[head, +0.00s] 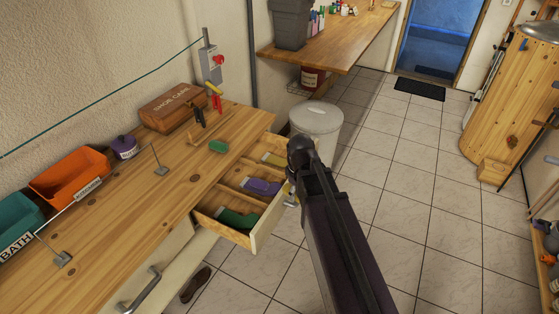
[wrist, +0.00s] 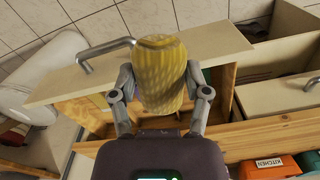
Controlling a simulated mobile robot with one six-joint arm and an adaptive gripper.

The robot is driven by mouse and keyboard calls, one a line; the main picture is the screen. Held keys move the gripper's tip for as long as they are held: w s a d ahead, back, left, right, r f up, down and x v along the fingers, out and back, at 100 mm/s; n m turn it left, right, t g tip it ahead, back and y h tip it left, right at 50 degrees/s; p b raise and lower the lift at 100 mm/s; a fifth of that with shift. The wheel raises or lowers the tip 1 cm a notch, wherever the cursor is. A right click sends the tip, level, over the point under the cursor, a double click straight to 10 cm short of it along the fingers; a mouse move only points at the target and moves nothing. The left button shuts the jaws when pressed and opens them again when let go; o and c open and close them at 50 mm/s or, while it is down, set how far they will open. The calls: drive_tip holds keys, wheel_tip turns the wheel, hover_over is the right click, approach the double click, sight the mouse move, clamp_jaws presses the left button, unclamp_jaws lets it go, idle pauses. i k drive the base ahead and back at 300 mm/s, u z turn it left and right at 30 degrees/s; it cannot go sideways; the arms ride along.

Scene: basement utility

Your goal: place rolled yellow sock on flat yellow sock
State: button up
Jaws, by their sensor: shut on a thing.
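A rolled yellow sock (wrist: 161,72), ribbed and knitted, fills the middle of the wrist view. My gripper (wrist: 162,95) is shut on it, one finger on each side. The sock is above the open drawer (wrist: 75,82). The flat yellow sock (head: 273,158) lies in the far compartment of the open drawer (head: 266,226). A flat purple sock (head: 262,187) lies in the middle compartment and a flat green sock (head: 238,218) in the near one.
A rolled green sock (head: 218,146) lies on the workbench (head: 130,205) beside the drawer. A wooden shoe care box (head: 172,107), an orange bin (head: 70,177) and a teal bin (head: 18,222) stand along the wall. A white lidded bin (head: 317,122) stands beyond the drawer.

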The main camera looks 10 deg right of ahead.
sight(281, 161)
drive_tip(key=i, duration=0.95)
